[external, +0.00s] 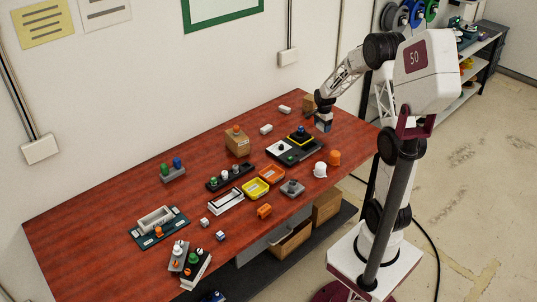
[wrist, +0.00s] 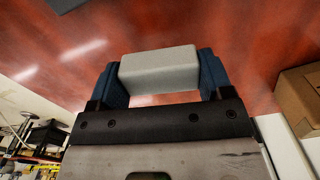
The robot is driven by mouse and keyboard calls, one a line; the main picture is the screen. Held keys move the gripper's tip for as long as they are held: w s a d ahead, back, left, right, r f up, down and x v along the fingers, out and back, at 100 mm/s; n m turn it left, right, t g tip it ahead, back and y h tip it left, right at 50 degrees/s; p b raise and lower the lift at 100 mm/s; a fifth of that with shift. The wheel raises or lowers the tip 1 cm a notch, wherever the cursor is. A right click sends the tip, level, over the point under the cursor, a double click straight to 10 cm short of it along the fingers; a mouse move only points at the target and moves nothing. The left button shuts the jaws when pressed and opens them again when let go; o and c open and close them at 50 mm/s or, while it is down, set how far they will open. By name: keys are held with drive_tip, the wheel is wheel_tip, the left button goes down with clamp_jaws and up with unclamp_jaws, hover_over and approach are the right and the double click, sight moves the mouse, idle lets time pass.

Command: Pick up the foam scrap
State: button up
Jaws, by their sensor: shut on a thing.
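The foam scrap (wrist: 158,68) is a pale grey-white block with rounded edges. In the wrist view it sits between the two blue fingers of my gripper (wrist: 160,72), which is shut on it from both sides. In the external view my gripper (external: 323,122) is low at the far right part of the red table, pointing down. The foam scrap is mostly hidden there by the fingers. I cannot tell whether it touches the tabletop.
A cardboard box (wrist: 302,95) stands close to the right of my gripper in the wrist view. Small white blocks (external: 266,129) lie on the red table (external: 100,205). Several parts and trays fill its middle.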

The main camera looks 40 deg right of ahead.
drive_tip(key=s+a, duration=0.1)
drive_tip(key=s, duration=0.2)
drive_tip(key=s+a, duration=0.2)
drive_tip(key=s, duration=0.1)
drive_tip(key=s+a+r, duration=0.1)
drive_tip(key=s, duration=0.2)
drive_tip(key=shift+s+a, duration=0.2)
drive_tip(key=shift+s, duration=0.05)
drive_tip(key=shift+w, duration=0.1)
idle(0.4)
drive_tip(key=w+d+r+n, duration=0.1)
drive_tip(key=w+d+r, duration=0.4)
drive_tip(key=w, duration=0.3)
drive_tip(key=w+d+r, duration=0.4)
drive_tip(key=w+d, duration=0.2)
drive_tip(key=w, duration=0.2)
drive_tip(key=shift+d+r+n, duration=0.2)
drive_tip(key=shift+r+n, duration=0.2)
drive_tip(key=shift+w, duration=0.2)
hover_over(315, 93)
drive_tip(key=shift+w+d+f, duration=0.2)
drive_tip(key=shift+f, duration=0.6)
drive_tip(key=shift+f, duration=1.75)
